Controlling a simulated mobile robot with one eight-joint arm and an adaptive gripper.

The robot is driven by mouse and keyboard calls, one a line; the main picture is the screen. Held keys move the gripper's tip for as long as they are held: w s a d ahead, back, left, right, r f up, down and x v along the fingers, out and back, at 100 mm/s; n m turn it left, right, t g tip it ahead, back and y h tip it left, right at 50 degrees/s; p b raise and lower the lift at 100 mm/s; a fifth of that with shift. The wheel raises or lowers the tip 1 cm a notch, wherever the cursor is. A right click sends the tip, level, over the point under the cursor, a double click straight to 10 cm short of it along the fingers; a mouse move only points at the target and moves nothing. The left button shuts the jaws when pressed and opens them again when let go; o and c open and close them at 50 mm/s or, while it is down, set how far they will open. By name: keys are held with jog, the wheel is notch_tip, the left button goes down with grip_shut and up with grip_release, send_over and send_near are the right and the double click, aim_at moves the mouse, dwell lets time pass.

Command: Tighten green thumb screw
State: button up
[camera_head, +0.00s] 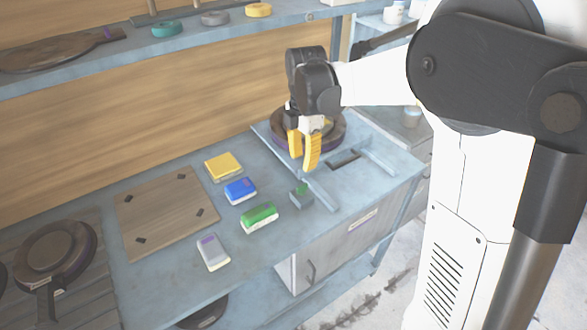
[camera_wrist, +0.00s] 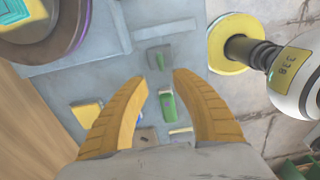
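My gripper (camera_head: 303,160) has two yellow fingers, spread apart with nothing between them. It hangs above the back of the blue-grey bench. In the wrist view, the open fingertips (camera_wrist: 160,80) point down toward the bench. A small grey-green fixture (camera_head: 300,193) stands on the bench, in front of and below my gripper. The wrist view shows this grey fixture (camera_wrist: 158,52) just beyond the fingertips, with a small green part (camera_wrist: 160,61) on it that looks like the thumb screw. The gripper is apart from it. The screw's exact shape and tightness are too small to tell.
A green block (camera_head: 259,217), a blue block (camera_head: 240,190), a yellow block (camera_head: 223,166) and a grey block (camera_head: 213,252) lie left of the fixture. A wooden board (camera_head: 165,210) lies further left. A dark round plate (camera_head: 335,131) is behind my gripper.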

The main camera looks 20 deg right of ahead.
aim_at(302, 186)
notch_tip(302, 186, down, 11)
jog(key=b, duration=0.4)
jog(key=shift+r, duration=0.1)
grip_shut()
